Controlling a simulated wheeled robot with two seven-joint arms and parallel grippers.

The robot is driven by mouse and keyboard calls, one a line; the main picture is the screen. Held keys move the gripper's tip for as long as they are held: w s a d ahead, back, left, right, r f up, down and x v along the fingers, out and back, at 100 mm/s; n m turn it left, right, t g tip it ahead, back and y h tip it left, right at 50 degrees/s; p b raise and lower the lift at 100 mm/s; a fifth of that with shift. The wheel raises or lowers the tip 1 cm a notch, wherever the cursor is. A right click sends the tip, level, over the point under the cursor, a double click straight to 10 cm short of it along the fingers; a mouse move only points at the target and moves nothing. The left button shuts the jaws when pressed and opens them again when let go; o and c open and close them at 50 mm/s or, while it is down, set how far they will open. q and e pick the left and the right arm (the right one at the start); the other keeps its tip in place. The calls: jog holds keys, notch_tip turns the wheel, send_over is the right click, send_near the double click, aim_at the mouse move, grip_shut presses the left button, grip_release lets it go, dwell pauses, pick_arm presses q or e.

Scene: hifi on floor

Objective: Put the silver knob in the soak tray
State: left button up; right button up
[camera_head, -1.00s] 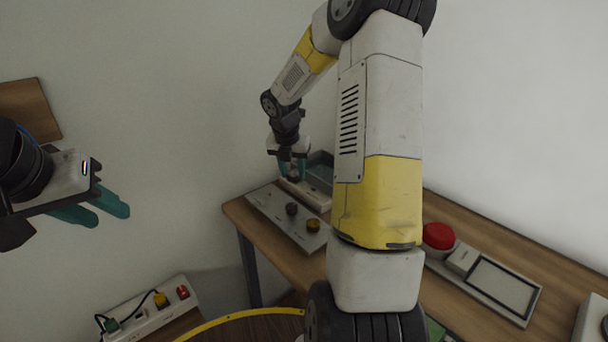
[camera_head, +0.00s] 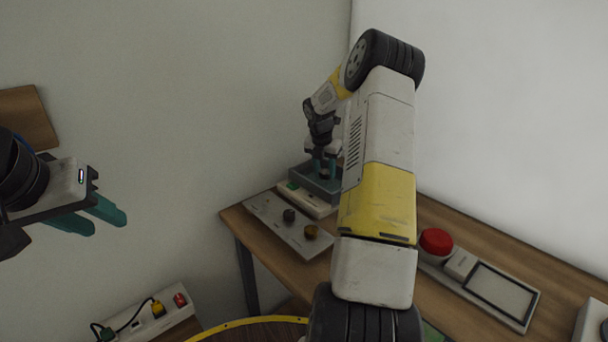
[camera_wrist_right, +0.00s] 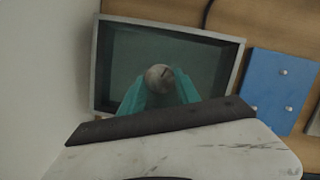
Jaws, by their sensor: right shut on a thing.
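My right gripper (camera_head: 324,171) is over the grey soak tray (camera_head: 300,172) at the back of the desk. In the right wrist view its teal fingers (camera_wrist_right: 160,88) are shut on the round silver knob (camera_wrist_right: 159,77). The tray's pale rim (camera_wrist_right: 170,28) surrounds the knob in that view, with the dark tray floor behind it. I cannot tell the knob's height above the floor. My left gripper (camera_head: 100,218) is at the far left, away from the desk, with its teal fingers apart and nothing seen between them.
A panel (camera_head: 284,228) with a dark knob (camera_head: 289,215) and a brass knob (camera_head: 311,231) lies in front of the tray. A power strip (camera_head: 308,200) lies between them. A red button (camera_head: 436,241) stands to the right. A blue board (camera_wrist_right: 279,85) lies beside the tray.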

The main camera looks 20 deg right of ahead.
aim_at(324, 175)
jog(key=shift+f, duration=1.9)
jog(key=shift+f, duration=0.15)
jog(key=o, duration=1.3)
